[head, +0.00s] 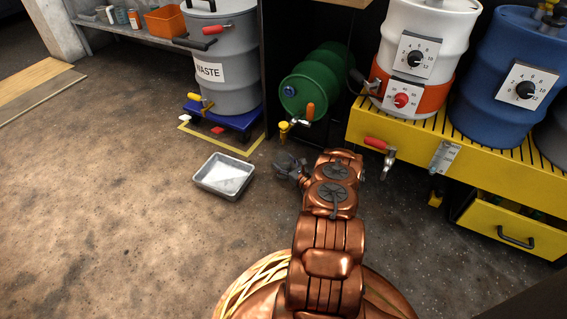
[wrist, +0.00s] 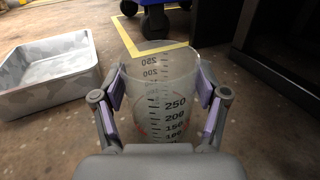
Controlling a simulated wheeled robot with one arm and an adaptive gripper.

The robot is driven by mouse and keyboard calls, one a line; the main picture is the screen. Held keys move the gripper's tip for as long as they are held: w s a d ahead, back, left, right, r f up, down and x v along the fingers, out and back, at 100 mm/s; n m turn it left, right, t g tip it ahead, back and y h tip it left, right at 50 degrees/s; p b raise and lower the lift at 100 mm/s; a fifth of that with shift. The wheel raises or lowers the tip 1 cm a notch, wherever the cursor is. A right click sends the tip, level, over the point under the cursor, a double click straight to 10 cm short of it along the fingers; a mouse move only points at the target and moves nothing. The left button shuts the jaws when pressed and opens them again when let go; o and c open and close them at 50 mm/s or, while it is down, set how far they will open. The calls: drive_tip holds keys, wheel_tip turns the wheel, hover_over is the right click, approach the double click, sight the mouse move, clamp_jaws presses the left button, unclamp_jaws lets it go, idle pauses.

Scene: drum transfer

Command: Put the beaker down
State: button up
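A clear beaker (wrist: 160,95) with dark graduation marks and a faint red line stands upright between the two fingers of my gripper (wrist: 160,88) in the wrist view. The lilac finger pads lie against its left and right sides near the rim. I cannot tell whether its base touches the floor. In the head view my gripper (head: 290,165) is low over the floor, just right of a grey metal tray (head: 203,184). The beaker cannot be made out there. The tray also shows left of the beaker in the wrist view (wrist: 40,102).
A grey waste drum (head: 232,88) stands on a blue wheeled dolly (head: 238,124) inside yellow floor tape. A green drum (head: 325,85) with a tap lies behind my gripper. A yellow bench (head: 490,165) with drums is at right. Floor at left is clear.

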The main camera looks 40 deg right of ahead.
drive_tip(key=shift+o, duration=1.1)
